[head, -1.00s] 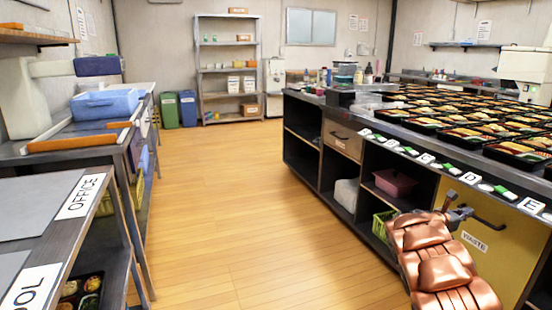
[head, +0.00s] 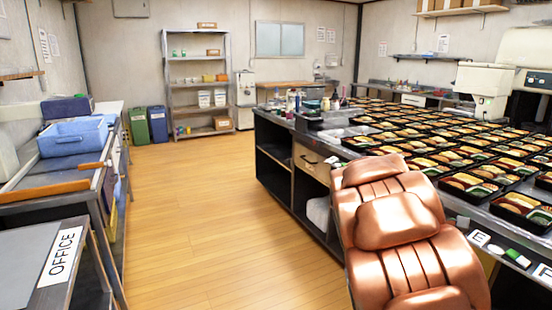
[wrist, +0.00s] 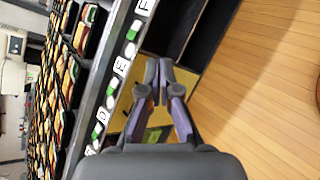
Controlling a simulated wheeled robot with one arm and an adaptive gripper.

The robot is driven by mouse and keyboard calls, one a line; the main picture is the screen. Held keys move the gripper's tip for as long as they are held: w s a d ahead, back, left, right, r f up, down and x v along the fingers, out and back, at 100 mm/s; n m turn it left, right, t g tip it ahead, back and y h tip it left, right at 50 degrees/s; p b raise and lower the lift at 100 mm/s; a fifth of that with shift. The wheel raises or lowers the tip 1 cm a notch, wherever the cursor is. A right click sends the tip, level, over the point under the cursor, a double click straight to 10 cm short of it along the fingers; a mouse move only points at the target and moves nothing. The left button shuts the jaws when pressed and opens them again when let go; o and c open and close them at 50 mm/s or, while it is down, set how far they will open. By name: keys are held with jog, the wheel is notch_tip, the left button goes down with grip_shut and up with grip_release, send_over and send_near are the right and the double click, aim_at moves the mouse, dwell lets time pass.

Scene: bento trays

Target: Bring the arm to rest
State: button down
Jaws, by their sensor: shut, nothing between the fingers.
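My gripper (wrist: 159,72) shows in the wrist view with its two dark fingers together and nothing between them. It hangs beside the counter front, with the yellow waste panel (wrist: 126,108) behind it and wooden floor to the right. The gripper itself is hidden or out of frame there.
Many filled bento trays (head: 468,183) cover the counter top, with lettered labels (head: 478,238) along its edge. A table with an OFFICE label (head: 60,256) and a blue bin (head: 72,136) stand on the left. The wooden floor (head: 190,200) between is clear.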

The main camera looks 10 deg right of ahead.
jog(key=s+a+r+m+y+p, duration=0.2)
jog(key=s+a+y+p, duration=0.2)
jog(key=s+a, duration=0.3)
jog(key=s+a+r+m+t+y+p, duration=0.1)
jog(key=s+a+y+p, duration=0.3)
jog(key=a, duration=1.4)
jog(key=s+a+r+m+y+p, duration=0.2)
jog(key=s+a+r+y+p, duration=0.1)
jog(key=s+a+p, duration=0.4)
jog(key=s+a, duration=0.3)
jog(key=a, duration=0.2)
jog(key=shift+s+a+r+m+y, duration=0.15)
jog(key=shift+s+a+m+y, duration=0.15)
jog(key=shift+s+y, duration=0.1)
jog(key=shift+d, duration=0.2)
